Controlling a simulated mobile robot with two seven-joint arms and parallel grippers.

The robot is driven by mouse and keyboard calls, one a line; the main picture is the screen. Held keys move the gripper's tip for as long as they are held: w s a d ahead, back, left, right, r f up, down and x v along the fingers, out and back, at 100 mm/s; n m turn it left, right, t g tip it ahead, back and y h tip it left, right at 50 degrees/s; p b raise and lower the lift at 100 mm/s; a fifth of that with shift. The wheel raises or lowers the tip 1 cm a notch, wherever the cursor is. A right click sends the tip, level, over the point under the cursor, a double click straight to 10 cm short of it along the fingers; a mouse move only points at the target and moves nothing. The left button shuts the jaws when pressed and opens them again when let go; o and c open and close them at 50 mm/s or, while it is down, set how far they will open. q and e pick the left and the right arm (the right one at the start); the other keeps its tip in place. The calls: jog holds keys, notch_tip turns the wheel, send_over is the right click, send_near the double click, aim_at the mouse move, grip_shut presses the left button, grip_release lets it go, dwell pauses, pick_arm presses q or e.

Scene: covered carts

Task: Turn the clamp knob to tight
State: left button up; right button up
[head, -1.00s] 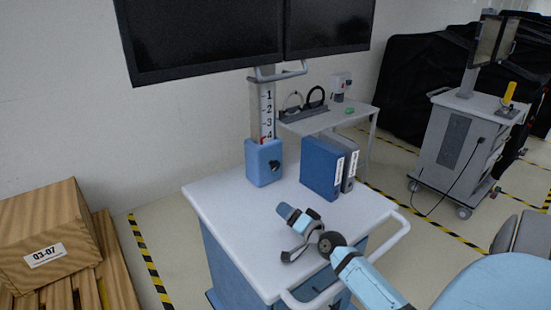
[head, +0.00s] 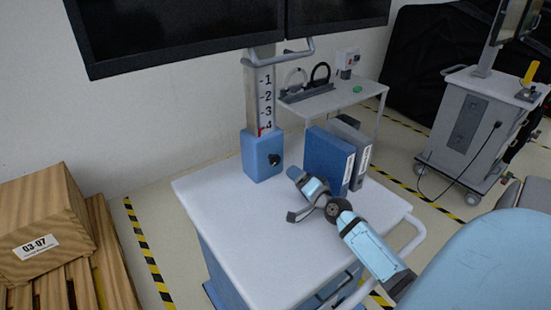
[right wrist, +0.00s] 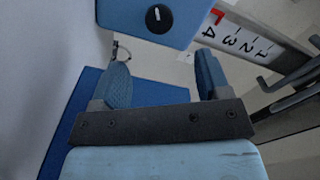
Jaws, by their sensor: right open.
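The clamp is a blue block (head: 262,156) on the numbered column (head: 261,95), at the far side of the cart top. Its black knob (head: 275,160) is on the block's right face. In the right wrist view the round knob (right wrist: 159,18) shows at the top with a white pointer mark, on the blue block (right wrist: 118,14). My right gripper (head: 294,174) is just short of the knob, to its lower right. In the right wrist view my right gripper (right wrist: 163,75) is open and empty, with the knob beyond its fingertips. My left gripper is not in view.
A blue binder (head: 327,158) and a grey binder (head: 361,160) stand close to the right of my gripper. Monitors (head: 180,30) hang above. The white cart top (head: 235,225) is clear at front left. A wooden crate (head: 38,220) is at the far left.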

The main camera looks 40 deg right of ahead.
aim_at(277, 161)
jog(key=w, duration=0.4)
jog(key=w+d, duration=0.1)
jog(key=w, duration=0.6)
jog(key=shift+w+d+f+p, duration=0.1)
jog(key=shift+w+d+p, duration=0.1)
jog(key=shift+w+p, duration=0.15)
jog(key=shift+s, duration=0.1)
jog(key=shift+c, duration=0.5)
jog(key=c, duration=0.8)
